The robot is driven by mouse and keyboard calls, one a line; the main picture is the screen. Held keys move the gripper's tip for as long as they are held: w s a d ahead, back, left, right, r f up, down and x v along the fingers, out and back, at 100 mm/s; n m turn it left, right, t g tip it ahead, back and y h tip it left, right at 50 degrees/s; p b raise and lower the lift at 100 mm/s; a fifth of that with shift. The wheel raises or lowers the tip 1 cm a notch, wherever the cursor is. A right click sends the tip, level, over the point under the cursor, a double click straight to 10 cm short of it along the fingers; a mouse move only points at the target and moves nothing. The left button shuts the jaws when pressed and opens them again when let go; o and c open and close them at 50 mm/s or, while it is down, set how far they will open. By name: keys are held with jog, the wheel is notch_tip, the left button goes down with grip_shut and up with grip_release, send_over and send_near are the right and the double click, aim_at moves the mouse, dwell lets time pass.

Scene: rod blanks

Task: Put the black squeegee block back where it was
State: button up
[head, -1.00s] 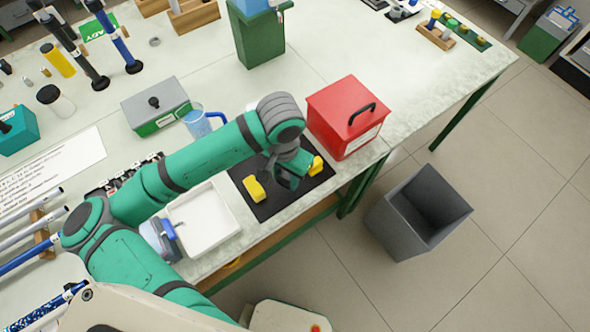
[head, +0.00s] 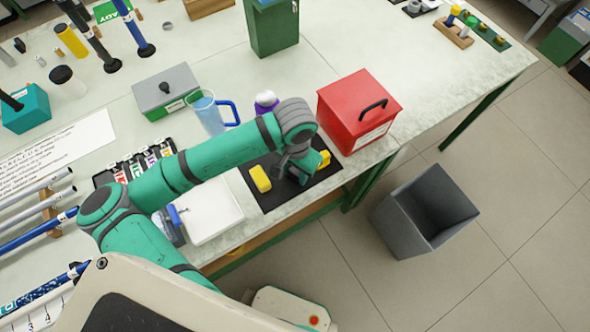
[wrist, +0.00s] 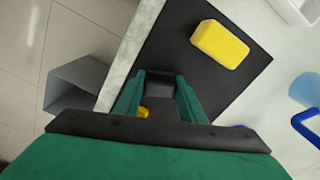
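The black squeegee block (wrist: 160,78) shows as a dark shape between the two green fingers of my gripper (wrist: 159,92) in the wrist view. The fingers lie against its sides. In the head view my gripper (head: 293,174) is low over the black mat (head: 274,203), and the block is hard to tell from the dark fingers and mat. I cannot tell whether the block touches the mat. One yellow block (head: 260,179) lies on the mat left of the gripper; it also shows in the wrist view (wrist: 219,43). Another yellow block (head: 323,159) is right of the gripper, partly hidden.
A red box (head: 358,110) stands just behind and right of the mat. A white tray (head: 208,210) is left of it, and a blue-handled jug (head: 209,114) stands behind the arm. A grey bin (head: 425,211) is on the floor beyond the table edge.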

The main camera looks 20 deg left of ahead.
jog(key=o, duration=0.3)
